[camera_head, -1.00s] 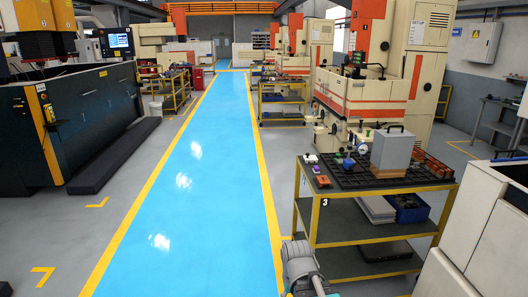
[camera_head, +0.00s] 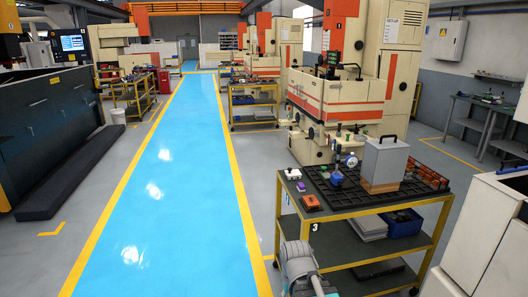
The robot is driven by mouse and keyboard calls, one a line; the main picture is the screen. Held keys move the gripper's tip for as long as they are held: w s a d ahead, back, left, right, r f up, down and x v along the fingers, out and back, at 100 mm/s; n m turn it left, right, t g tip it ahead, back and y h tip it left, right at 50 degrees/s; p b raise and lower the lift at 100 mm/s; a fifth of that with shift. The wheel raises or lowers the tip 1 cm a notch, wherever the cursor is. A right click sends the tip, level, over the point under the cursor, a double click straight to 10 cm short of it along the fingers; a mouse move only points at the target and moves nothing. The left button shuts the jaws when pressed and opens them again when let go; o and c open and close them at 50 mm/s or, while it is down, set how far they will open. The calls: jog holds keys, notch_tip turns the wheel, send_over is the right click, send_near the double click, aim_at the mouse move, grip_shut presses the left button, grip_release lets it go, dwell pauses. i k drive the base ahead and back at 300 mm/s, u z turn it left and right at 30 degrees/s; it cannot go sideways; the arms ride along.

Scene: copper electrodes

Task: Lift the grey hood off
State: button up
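The grey hood (camera_head: 386,161) is a tall grey box with a dark handle on top. It stands upright on the dark, grid-like top of a yellow-framed cart (camera_head: 352,209), toward the right of the picture. A tan base (camera_head: 380,187) shows at its lower edge. What is under the hood is hidden. A grey rounded part of my own arm shows at the bottom middle, in front of the cart. My gripper itself is not in view, and nothing touches the hood.
Small coloured items, among them an orange block (camera_head: 311,202) and a blue piece (camera_head: 337,178), lie left of the hood. Orange-brown pieces (camera_head: 427,177) lie to its right. A white cabinet (camera_head: 482,232) stands close at the right. The blue walkway (camera_head: 165,200) is clear.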

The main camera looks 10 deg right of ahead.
aim_at(384, 161)
jog(key=z, duration=0.25)
jog(key=i, duration=0.8)
jog(key=z, duration=0.85)
jog(key=i, duration=0.95)
jog(key=z, duration=0.4)
jog(key=k, duration=0.95)
jog(key=z, duration=0.15)
jog(key=i, duration=0.65)
jog(key=z, duration=0.05)
